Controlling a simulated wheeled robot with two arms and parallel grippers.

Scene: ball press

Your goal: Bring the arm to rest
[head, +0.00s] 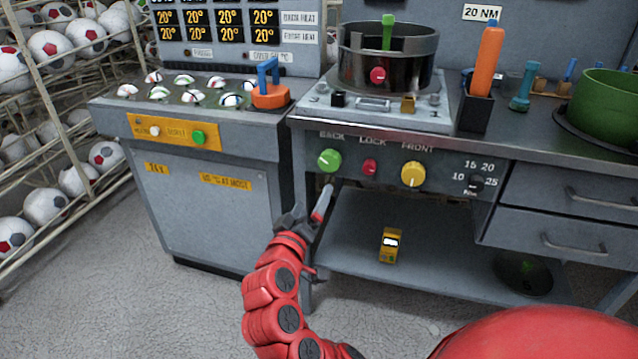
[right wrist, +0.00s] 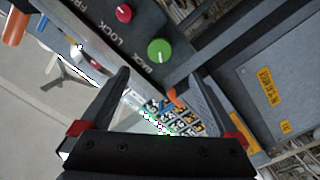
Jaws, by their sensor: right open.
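My right gripper (head: 311,206) is in front of the left end of the press bench, below the green BACK knob (head: 330,160). Its jaws are open with nothing seen between them. In the right wrist view, the two dark fingers of the gripper (right wrist: 160,76) stand apart, and the green knob (right wrist: 160,50) shows beyond them, apart from the fingers. My red right arm (head: 272,290) reaches up from the bottom of the head view. My left gripper is not in view.
The red LOCK knob (head: 370,167) and yellow FRONT knob (head: 413,174) sit on the bench panel. A black pot-like press (head: 388,65) stands above. A yellow device (head: 390,245) lies on the lower shelf. A ball rack (head: 60,130) stands left. Floor (head: 130,300) at front left is clear.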

